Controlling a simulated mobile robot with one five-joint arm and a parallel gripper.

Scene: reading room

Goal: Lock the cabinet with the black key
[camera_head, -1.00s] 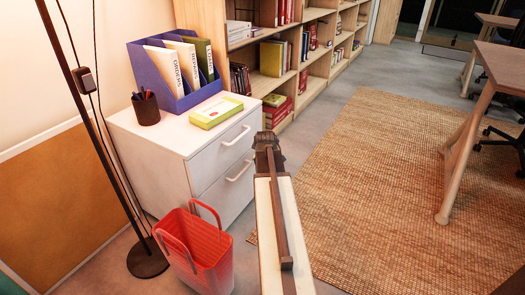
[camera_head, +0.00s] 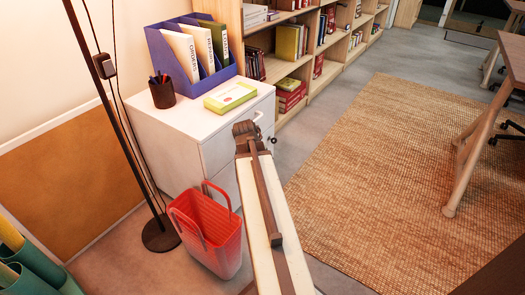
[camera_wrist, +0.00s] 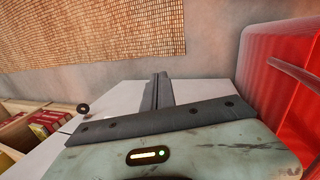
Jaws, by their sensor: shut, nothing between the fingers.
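The white cabinet (camera_head: 158,136) stands left of centre in the head view, with its drawer front partly hidden behind my gripper. A small dark round piece (camera_head: 273,139), which looks like the head of the black key, shows just right of my gripper near the cabinet's right edge. It also seems to show in the wrist view as a black ring (camera_wrist: 83,108) beside the white surface. I cannot see whether it sits in a lock. My gripper (camera_head: 245,128) is shut and empty in front of the drawers. Its dark fingers (camera_wrist: 158,92) are together in the wrist view.
A red basket (camera_head: 208,232) stands on the floor before the cabinet, close to my arm. A lamp pole (camera_head: 112,115) stands at left. A blue file holder (camera_head: 190,73), a pen cup (camera_head: 162,94) and a yellow-green box (camera_head: 230,97) are on top. A rug (camera_head: 385,180) lies at right.

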